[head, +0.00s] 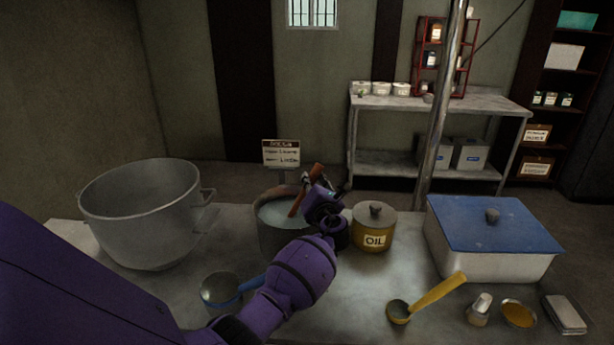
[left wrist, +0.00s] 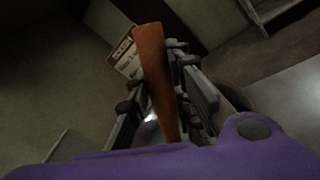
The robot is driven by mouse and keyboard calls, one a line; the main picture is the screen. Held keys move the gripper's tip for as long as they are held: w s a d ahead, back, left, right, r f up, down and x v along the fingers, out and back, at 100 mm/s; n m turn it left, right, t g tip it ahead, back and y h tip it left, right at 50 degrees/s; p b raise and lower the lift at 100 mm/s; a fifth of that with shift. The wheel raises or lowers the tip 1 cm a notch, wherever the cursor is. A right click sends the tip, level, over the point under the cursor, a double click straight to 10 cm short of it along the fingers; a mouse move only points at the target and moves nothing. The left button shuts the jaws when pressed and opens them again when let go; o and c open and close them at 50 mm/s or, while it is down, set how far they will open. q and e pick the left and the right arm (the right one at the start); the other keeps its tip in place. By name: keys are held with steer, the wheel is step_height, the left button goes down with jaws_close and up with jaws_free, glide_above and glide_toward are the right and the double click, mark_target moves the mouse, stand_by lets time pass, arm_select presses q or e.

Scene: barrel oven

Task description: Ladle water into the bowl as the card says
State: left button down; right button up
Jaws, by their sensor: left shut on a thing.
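My left gripper (head: 318,192) is shut on a brown handle (head: 296,205), held tilted over the water pot (head: 280,238). The handle also shows between the fingers in the left wrist view (left wrist: 153,65). Its lower end reaches toward the pale water; any ladle cup is hidden. A large grey metal bowl (head: 142,215) with side handles stands to the left, and its inside bottom cannot be seen. The card (head: 281,153) stands behind the pot; its lettering is too small to read surely. A blue-handled ladle (head: 221,289) and a yellow-handled ladle (head: 432,296) lie on the table.
An oil pot (head: 374,230) with a lid stands right of the water pot. A white bin with a blue lid (head: 493,240) stands at the right. A small metal cup (head: 479,310), an amber dish (head: 518,314) and a stack of cloths (head: 563,314) lie at front right.

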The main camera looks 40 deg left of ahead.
arm_select(q)
step_height(320, 180, up, 7)
steer(key=p, duration=0.3)
steer(key=shift+d, duration=0.1)
steer(key=shift+r, duration=0.75)
arm_select(e)
steer(key=r, duration=0.1)
steer(key=w+a+r, duration=0.1)
steer(key=r, duration=0.1)
steer(key=shift+w, duration=0.15)
steer(key=shift+w+d, duration=0.1)
steer(key=shift+w, duration=0.05)
